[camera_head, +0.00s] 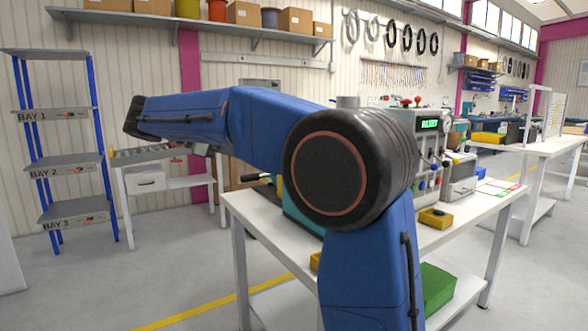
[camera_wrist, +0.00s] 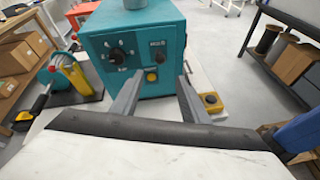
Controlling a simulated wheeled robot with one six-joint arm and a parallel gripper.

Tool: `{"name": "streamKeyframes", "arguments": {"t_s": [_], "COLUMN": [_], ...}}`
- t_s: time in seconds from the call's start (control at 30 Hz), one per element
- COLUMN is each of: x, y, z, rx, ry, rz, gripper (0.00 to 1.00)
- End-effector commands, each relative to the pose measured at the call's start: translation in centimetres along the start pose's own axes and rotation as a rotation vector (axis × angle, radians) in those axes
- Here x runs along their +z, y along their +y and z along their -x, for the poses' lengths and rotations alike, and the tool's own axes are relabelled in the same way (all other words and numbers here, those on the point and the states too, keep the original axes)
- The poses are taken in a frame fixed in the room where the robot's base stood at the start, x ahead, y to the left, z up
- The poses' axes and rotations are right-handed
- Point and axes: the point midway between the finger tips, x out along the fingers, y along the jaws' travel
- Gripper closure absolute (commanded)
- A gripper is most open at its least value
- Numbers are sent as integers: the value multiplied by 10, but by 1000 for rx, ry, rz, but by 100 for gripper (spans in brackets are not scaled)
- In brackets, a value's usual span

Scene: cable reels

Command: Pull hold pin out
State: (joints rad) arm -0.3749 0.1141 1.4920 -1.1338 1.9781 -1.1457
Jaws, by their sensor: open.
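I cannot pick out the hold pin for certain in either view. In the wrist view a teal machine box (camera_wrist: 125,45) stands ahead, with a black rotary knob (camera_wrist: 116,57), a small display and a yellow button (camera_wrist: 152,76) on its front. My gripper (camera_wrist: 161,77) shows as two grey fingers spread apart in front of this box, with nothing between them. In the head view part of a teal body (camera_head: 298,215) shows behind my arm, which hides most of it. My gripper cannot be made out there.
A yellow button box (camera_wrist: 211,102) sits right. In the head view a grey panel with a green display (camera_head: 428,124) stands on the white table (camera_head: 460,218); a bay rack (camera_head: 65,165) stands left.

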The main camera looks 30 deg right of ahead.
Motion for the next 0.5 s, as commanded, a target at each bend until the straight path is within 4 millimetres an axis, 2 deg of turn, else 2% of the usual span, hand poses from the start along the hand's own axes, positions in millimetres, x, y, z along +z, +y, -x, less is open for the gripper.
{"name": "streamKeyframes", "arguments": {"t_s": [0.5], "x": [0], "y": [-1], "z": [-93], "rx": [-5], "ry": [0], "rz": [-1], "gripper": [59]}}
